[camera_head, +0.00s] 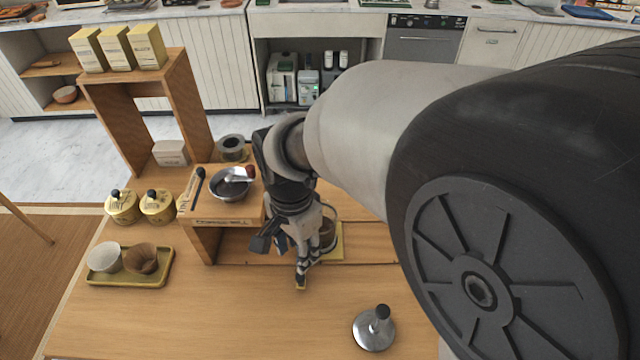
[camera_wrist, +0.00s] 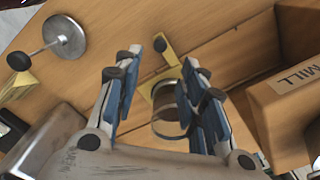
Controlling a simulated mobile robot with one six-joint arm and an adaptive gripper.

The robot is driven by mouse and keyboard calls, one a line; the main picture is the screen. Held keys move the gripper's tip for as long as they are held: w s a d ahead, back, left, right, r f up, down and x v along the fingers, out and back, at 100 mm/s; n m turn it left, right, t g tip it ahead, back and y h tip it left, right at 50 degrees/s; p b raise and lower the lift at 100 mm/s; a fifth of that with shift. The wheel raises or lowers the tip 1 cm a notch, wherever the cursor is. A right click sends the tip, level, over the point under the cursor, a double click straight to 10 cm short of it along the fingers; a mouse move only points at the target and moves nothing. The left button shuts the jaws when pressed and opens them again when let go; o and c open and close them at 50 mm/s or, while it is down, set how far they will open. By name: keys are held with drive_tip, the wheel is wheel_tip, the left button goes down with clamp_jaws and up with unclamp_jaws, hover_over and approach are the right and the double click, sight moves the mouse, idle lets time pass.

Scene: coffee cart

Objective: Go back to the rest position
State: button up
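My gripper (camera_head: 284,262) hangs low over the wooden cart top (camera_head: 210,310), at the front of the "COFFEE MILL" stand (camera_head: 222,221). In the wrist view my gripper (camera_wrist: 162,58) has its two blue-padded fingers spread apart, with nothing held between them. A brown round container (camera_head: 328,234) stands on a small yellow base (camera_head: 338,252) just behind my gripper. In the wrist view the container (camera_wrist: 168,108) shows beyond the fingers, partly hidden by the right one. I cannot tell whether a finger touches it.
A metal tamper (camera_head: 374,330) stands at the front right. A tray (camera_head: 130,281) with a white cup and a brown cup is at the left. Yellow canisters (camera_head: 140,207), a metal bowl (camera_head: 231,185) and a wooden shelf (camera_head: 137,77) are behind. The front middle is clear.

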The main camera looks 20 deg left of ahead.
idle(0.4)
drive_tip(key=w+d+r+n, duration=0.1)
drive_tip(key=w+d+r, duration=0.1)
drive_tip(key=d+r, duration=0.45)
drive_tip(key=s+d+r+n+t, duration=0.2)
drive_tip(key=s+d, duration=0.3)
drive_tip(key=d, duration=0.5)
drive_tip(key=s+d+r+n+t, duration=0.2)
drive_tip(key=s+d+r, duration=0.2)
drive_tip(key=d, duration=0.7)
drive_tip(key=shift+s+d+n+t, duration=0.3)
drive_tip(key=shift+s+n, duration=0.1)
drive_tip(key=shift+s, duration=0.35)
